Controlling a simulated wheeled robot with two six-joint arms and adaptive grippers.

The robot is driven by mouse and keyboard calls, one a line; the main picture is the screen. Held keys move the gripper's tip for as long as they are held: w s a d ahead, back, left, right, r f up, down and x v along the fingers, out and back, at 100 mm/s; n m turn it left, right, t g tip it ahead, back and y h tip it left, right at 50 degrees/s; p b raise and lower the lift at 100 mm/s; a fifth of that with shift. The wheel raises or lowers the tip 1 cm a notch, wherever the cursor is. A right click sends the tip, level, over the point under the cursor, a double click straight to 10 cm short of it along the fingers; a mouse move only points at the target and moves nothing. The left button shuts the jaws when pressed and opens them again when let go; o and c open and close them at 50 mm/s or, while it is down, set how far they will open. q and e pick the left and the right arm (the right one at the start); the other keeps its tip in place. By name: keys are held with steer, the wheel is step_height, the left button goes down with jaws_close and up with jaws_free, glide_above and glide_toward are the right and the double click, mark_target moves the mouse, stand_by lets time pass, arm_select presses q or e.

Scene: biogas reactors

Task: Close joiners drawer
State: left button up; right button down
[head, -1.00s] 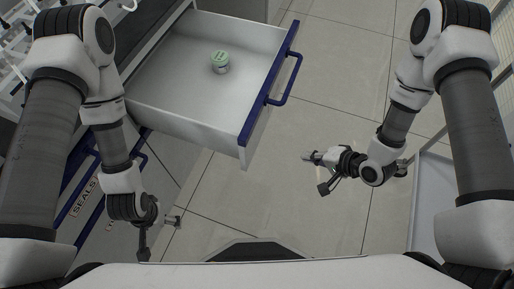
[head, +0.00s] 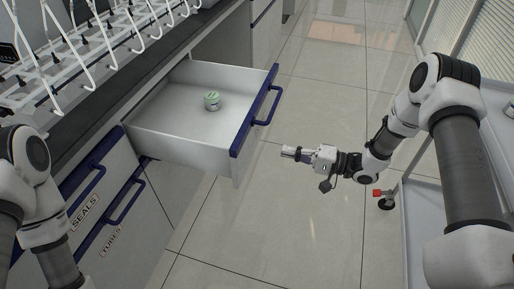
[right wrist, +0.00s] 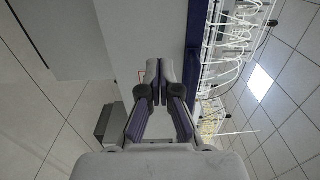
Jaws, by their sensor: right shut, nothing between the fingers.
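An open drawer (head: 169,128) with white walls and a blue front edge sticks out from the bench in the head view. Its blue bar handle (head: 268,106) is on the outer face. The drawer's front label is hidden from me. A small jar with a green lid (head: 212,101) stands inside. My right gripper (head: 288,152) is shut and empty, pointing left over the floor, apart from and to the lower right of the handle. Its closed fingers (right wrist: 159,78) also show in the right wrist view. My left gripper is out of view; only its arm shows at the lower left.
Shut drawers labelled SEALS (head: 84,208) and TUBES (head: 111,241) have blue handles, below and left of the open drawer. A white wire rack (head: 75,60) stands on the dark counter. A white cart with a caster (head: 386,203) is at right. The floor between is clear.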

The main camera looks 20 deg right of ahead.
mark_target(249, 143)
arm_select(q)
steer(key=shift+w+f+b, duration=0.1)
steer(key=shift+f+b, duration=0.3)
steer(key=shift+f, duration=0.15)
arm_select(e)
steer(key=x, duration=0.9)
steer(key=shift+w+a+f, duration=0.1)
steer(key=shift+w, duration=0.1)
steer(key=shift+a, duration=0.1)
